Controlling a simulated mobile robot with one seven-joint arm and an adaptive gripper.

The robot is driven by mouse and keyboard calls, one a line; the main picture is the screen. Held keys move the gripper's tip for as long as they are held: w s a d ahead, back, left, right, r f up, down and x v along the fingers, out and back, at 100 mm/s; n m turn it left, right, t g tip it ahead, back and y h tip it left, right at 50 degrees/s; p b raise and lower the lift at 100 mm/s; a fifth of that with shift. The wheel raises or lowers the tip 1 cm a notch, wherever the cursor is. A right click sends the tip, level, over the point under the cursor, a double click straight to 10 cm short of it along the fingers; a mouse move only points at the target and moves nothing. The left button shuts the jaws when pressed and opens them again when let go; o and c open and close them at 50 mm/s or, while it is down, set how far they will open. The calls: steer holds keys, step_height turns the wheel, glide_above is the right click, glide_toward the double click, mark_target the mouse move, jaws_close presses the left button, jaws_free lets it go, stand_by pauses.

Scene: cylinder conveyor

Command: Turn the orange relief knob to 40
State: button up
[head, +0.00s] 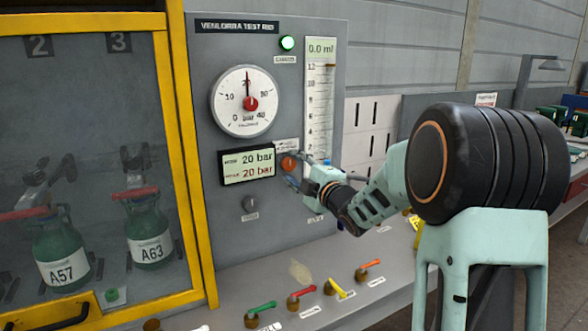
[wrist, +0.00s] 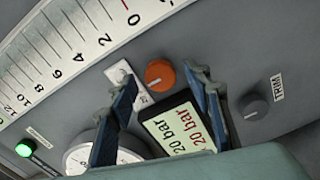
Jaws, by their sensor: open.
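The orange relief knob (head: 288,163) is on the grey test panel, just right of the digital display (head: 248,165). In the wrist view the orange knob (wrist: 160,75) shows whole, with a pale pointer line, beyond and between the fingertips. The display reads 20 bar in black and 20 bar in red. The round dial gauge (head: 245,101) has its needle near 20. My gripper (head: 302,178) is close to the knob at its lower right. In the wrist view my gripper (wrist: 158,88) is open and empty, its fingers apart from the knob.
A grey trim knob (wrist: 252,110) sits beside the display. A graduated scale (head: 319,100) and a lit green lamp (head: 287,43) are on the panel. Several coloured valve handles (head: 301,294) line the ledge below. A yellow-framed cabinet (head: 182,160) with green cylinders stands at left.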

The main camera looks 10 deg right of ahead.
steer(key=shift+w, duration=0.1)
steer(key=c, duration=1.1)
